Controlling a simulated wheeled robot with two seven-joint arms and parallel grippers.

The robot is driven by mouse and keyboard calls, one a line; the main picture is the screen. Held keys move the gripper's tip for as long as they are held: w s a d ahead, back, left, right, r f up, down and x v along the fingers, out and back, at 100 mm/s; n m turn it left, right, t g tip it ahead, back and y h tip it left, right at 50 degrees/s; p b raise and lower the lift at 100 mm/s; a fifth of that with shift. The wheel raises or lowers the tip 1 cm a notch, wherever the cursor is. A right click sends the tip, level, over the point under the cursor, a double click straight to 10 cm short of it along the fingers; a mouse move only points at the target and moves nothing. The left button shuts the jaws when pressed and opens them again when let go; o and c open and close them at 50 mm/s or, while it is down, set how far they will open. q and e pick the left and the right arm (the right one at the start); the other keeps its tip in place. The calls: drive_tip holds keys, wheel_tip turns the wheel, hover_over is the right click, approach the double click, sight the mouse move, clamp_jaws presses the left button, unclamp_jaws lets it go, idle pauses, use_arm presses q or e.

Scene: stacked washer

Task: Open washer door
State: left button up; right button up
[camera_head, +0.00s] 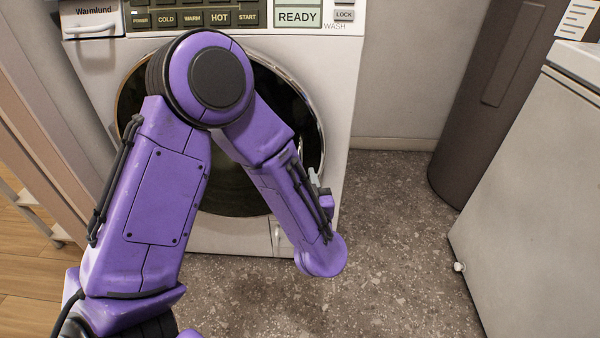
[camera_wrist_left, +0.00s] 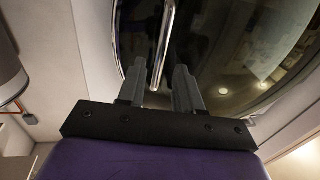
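The white washer (camera_head: 335,85) stands ahead in the head view, with a round dark glass door (camera_head: 232,185) that looks closed. My purple left arm covers much of the door. In the left wrist view, the dark door glass (camera_wrist_left: 235,50) fills the upper part. A chrome handle bar (camera_wrist_left: 166,30) runs down along its left side. My left gripper (camera_wrist_left: 160,65) is open, its two grey fingers apart, with the handle's lower part showing between them. I cannot tell whether either finger touches it. The left fingers are not clearly seen in the head view. My right gripper is in neither view.
The washer's control panel (camera_head: 205,17) shows READY at the top. A dark cylindrical bin (camera_head: 490,95) and a white cabinet (camera_head: 535,190) stand at the right. Speckled floor (camera_head: 395,230) lies clear between washer and cabinet. A panel edge (camera_head: 50,120) runs close along the left.

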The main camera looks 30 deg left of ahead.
use_arm(q)
drive_tip(key=x, duration=0.4)
drive_tip(key=shift+w+a+b, duration=0.3)
drive_tip(key=shift+b, duration=0.05)
clamp_jaws()
drive_tip(key=shift+d, duration=0.15)
